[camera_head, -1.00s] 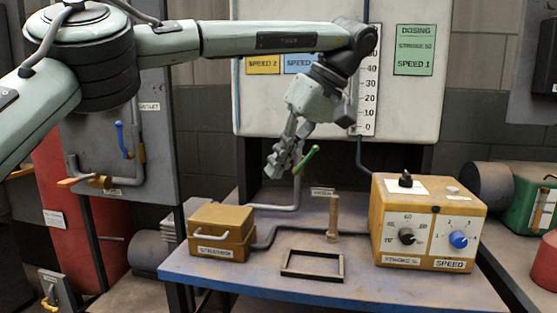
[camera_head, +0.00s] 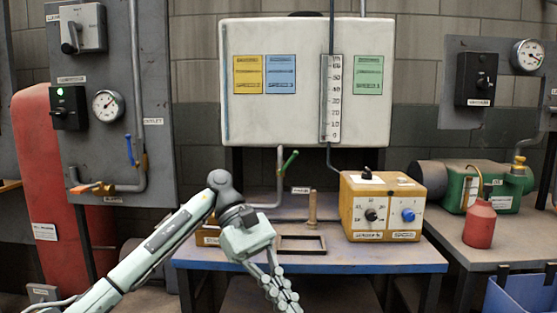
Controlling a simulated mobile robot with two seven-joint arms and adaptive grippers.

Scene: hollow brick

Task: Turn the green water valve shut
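My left gripper (camera_head: 282,297) hangs low in front of the bench, well below and apart from the handle. Its fingers point down near the bottom edge of the picture and look close together; I cannot tell whether they are open or shut. I see nothing held in them. My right gripper is not in view.
The bench (camera_head: 330,258) carries a yellow control box (camera_head: 385,212), a small wooden post (camera_head: 312,208) and a dark open frame (camera_head: 301,245). A yellow box behind my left arm is mostly hidden. A red bottle (camera_head: 480,223) stands on the right bench.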

